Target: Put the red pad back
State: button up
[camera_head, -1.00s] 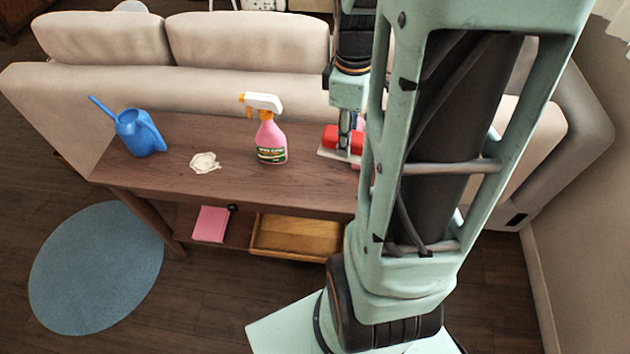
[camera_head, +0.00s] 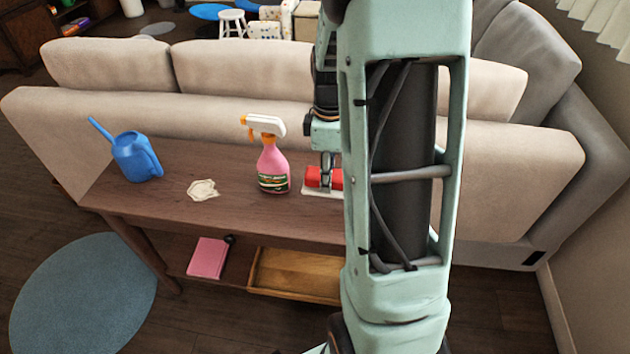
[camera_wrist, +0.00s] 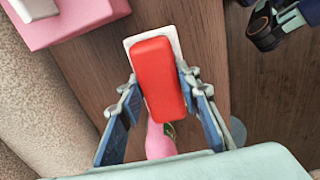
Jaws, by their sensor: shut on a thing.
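The red pad (camera_head: 316,177) is a red block with a flat white piece (camera_head: 318,192) under it, to the right of the spray bottle, at the tabletop. In the wrist view the red pad (camera_wrist: 158,80) lies between my two fingers, with the white piece (camera_wrist: 130,42) showing around its far end. My gripper (camera_head: 328,160) is shut on the red pad from above; its fingers also show in the wrist view (camera_wrist: 160,92). My arm hides the pad's right side in the head view. I cannot tell whether the white piece touches the table.
A pink spray bottle (camera_head: 272,170) stands close left of the pad. A flat cream-coloured patch (camera_head: 203,190) and a blue watering can (camera_head: 137,158) are farther left on the wooden table (camera_head: 235,215). A pink box (camera_wrist: 85,18) shows in the wrist view. A sofa (camera_head: 215,100) stands behind.

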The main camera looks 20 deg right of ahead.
jog(key=w+f, duration=0.2)
jog(key=shift+a+f, duration=0.35)
jog(key=shift+w+f+b, duration=0.1)
jog(key=shift+f+b, duration=0.5)
jog(key=shift+f, duration=0.95)
jog(key=shift+f, duration=0.15)
jog(key=o, duration=1.1)
notch_tip(320, 180, up, 12)
jog(key=p, duration=0.3)
jog(key=shift+r, duration=0.2)
